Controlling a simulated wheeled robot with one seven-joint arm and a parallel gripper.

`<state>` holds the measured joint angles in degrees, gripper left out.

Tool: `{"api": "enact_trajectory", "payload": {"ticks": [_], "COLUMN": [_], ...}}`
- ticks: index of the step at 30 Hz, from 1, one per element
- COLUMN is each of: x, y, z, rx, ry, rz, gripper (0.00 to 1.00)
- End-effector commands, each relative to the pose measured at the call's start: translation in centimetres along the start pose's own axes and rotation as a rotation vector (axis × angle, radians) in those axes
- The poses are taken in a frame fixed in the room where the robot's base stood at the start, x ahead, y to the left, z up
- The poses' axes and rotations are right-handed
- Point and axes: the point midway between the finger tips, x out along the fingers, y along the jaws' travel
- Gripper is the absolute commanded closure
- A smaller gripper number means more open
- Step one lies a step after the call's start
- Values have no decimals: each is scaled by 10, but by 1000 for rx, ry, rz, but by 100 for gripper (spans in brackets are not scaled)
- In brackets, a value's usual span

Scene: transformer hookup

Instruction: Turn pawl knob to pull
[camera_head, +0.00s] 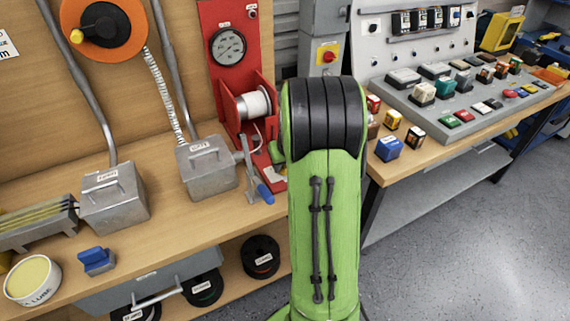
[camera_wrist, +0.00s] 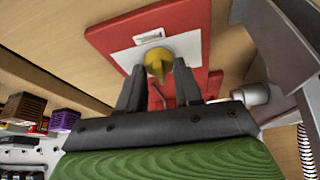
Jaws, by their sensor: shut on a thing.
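The yellow pawl knob (camera_wrist: 158,63) sits on a white plate (camera_wrist: 190,48) fixed to a red base (camera_wrist: 112,38), seen in the wrist view. My gripper (camera_wrist: 158,72) has its two dark fingers around the knob, shut on it. The plate's label is too small to read. In the head view, the red winch stand (camera_head: 226,80) carries a gauge and a white spool (camera_head: 253,103). My green arm stands in front of its right side, and the knob and my fingertips are hidden there.
A crank lever with a blue handle (camera_head: 264,193) stands just left of my arm. A grey metal box (camera_head: 206,168) is left of it. Small coloured blocks, including a blue one (camera_head: 389,148), lie on the right bench. The floor at lower right is clear.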

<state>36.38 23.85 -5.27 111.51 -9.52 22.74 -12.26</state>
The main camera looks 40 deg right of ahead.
Motion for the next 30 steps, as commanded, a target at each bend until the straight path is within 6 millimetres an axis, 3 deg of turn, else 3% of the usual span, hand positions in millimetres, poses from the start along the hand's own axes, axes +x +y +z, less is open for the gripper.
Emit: {"api": "enact_trajectory", "payload": {"ticks": [18,30], "x": [0,1], "y": [-4,-4], "z": [0,0], "rx": [483,618], "ry": [-3,-4], "rz": [200,257], "gripper": [96,96]}}
